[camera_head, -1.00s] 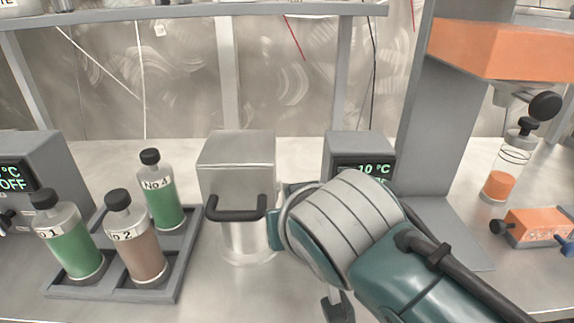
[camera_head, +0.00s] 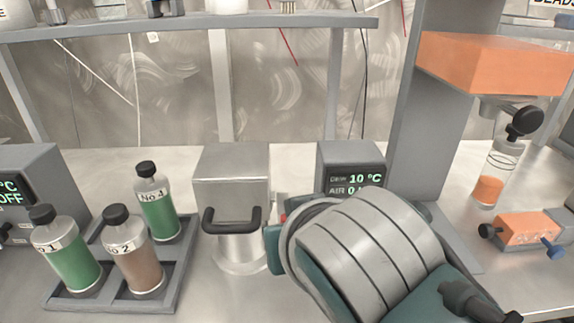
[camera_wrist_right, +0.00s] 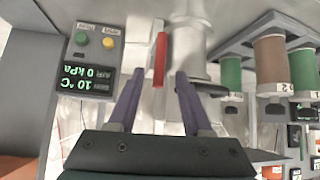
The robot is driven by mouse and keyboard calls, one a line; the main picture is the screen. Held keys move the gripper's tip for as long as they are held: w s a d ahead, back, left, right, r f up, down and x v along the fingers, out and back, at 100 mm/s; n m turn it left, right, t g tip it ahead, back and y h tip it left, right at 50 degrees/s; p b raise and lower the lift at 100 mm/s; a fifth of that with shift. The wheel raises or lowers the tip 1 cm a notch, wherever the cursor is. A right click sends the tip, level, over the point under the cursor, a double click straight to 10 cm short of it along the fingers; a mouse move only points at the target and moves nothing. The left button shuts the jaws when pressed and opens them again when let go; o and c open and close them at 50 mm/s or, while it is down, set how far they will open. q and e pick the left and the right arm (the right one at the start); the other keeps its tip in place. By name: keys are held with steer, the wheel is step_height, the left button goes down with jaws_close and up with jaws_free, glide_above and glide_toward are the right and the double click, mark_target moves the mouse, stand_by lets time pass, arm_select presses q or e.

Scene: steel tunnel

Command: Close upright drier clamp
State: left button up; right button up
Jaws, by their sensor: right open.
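The drier appears to be the steel box (camera_head: 231,174) on a round body, with a black handle (camera_head: 232,222) on its front. In the right wrist view, its steel body (camera_wrist_right: 188,45) is beside a red lever (camera_wrist_right: 160,58), which looks like the clamp. Only a small bit of red (camera_head: 283,217) shows in the head view, at the drier's right side. My right gripper (camera_wrist_right: 157,78) is open, with the red lever ahead of and between its fingertips, seemingly untouched. My own wrist hides this gripper in the head view. My left gripper is out of view.
A control box (camera_head: 351,160) with a green display stands right of the drier. A rack (camera_head: 112,304) with several bottles is to the left. A grey column (camera_head: 430,120) with an orange block (camera_head: 495,62) stands right. A shelf (camera_head: 190,30) runs behind.

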steer(key=p+v, duration=0.1)
steer(key=v, duration=0.4)
steer(key=shift+s+r, duration=0.1)
steer(key=shift+d, duration=0.1)
